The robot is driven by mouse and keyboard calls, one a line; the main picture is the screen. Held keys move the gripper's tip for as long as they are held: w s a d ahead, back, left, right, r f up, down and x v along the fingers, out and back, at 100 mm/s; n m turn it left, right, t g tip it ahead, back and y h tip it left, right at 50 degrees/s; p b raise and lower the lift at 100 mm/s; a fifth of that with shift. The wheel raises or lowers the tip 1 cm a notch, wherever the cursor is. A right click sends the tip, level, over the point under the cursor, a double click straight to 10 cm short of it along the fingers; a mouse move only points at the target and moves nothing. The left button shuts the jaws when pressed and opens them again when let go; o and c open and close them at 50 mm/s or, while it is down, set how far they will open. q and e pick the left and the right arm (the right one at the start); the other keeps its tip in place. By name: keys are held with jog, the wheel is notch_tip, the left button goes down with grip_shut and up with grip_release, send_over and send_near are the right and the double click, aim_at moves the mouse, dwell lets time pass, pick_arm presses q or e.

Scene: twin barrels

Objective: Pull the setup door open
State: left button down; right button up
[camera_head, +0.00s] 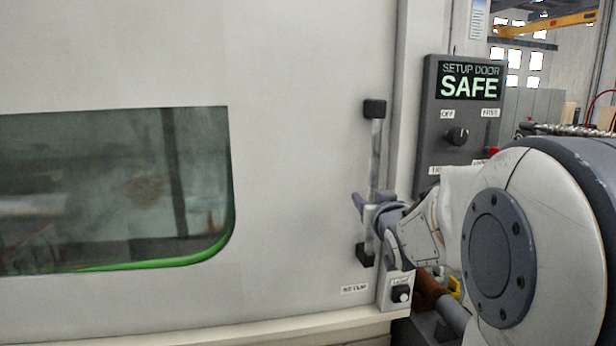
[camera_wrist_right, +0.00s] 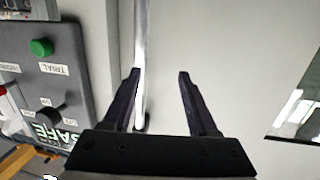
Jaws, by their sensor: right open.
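The setup door (camera_head: 300,150) is a large pale panel with a dark window at left; it looks shut against the frame. Its handle (camera_head: 376,150) is an upright metal bar with black end mounts near the door's right edge. My right gripper (camera_head: 364,206) is at the lower half of the handle. In the right wrist view my right gripper (camera_wrist_right: 159,76) is open, and the handle bar (camera_wrist_right: 141,40) shows between the fingers, close to the left one. I cannot tell whether they touch. My left gripper is not in view.
A grey control panel (camera_head: 432,130) right of the door has a lit "SETUP DOOR SAFE" display (camera_head: 470,82) and a black knob (camera_head: 457,136). My right arm covers the lower right.

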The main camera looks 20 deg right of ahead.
aim_at(375, 177)
jog(key=shift+t+h, duration=0.3)
jog(key=shift+h, duration=0.3)
jog(key=w+d+p, duration=0.1)
jog(key=w+d, duration=0.1)
jog(key=w+d+r+p, duration=0.1)
jog(key=w+d, duration=0.1)
jog(key=w+d+r+p, duration=0.1)
jog(key=w+d, duration=0.1)
jog(key=w, duration=0.1)
jog(key=shift+d+r+p, duration=0.15)
jog(key=shift+d+p, duration=0.15)
jog(key=shift+p, duration=0.1)
jog(key=shift+w+d, duration=0.3)
jog(key=shift+w, duration=0.35)
grip_shut()
jog(key=shift+f, duration=0.2)
